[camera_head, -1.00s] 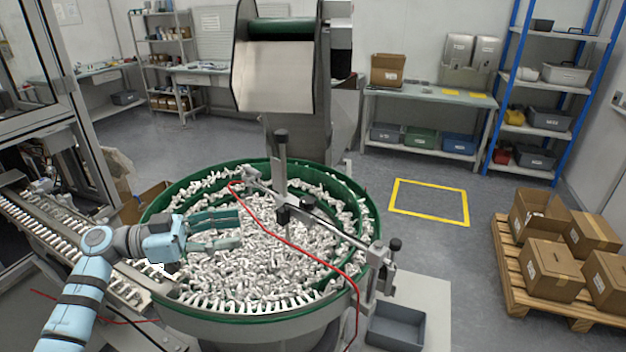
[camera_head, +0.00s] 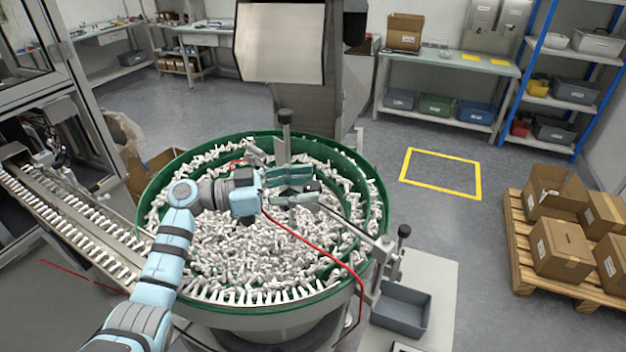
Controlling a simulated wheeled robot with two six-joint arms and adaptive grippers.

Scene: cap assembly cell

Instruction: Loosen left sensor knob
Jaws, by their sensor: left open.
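The sensor bracket bar runs over the green-rimmed bowl (camera_head: 376,205) full of white caps. A dark knob (camera_head: 312,186) on the bar lies at the fingertips of my left gripper (camera_head: 314,188). That gripper is open, with one finger on the far side of this knob and one on the near side. I cannot tell whether they touch it. Another black knob (camera_head: 404,231) stands at the bar's right end, clear of the gripper. A third dark knob (camera_head: 285,116) tops the upright post. The fingers hide part of the bar. My right gripper is out of view.
A red cable (camera_head: 318,248) loops across the bowl below the gripper. A feed track (camera_head: 75,215) with caps runs at left. A grey bin (camera_head: 402,308) stands at lower right. A pallet with cartons (camera_head: 562,248) is at far right. The yellow-marked floor is empty.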

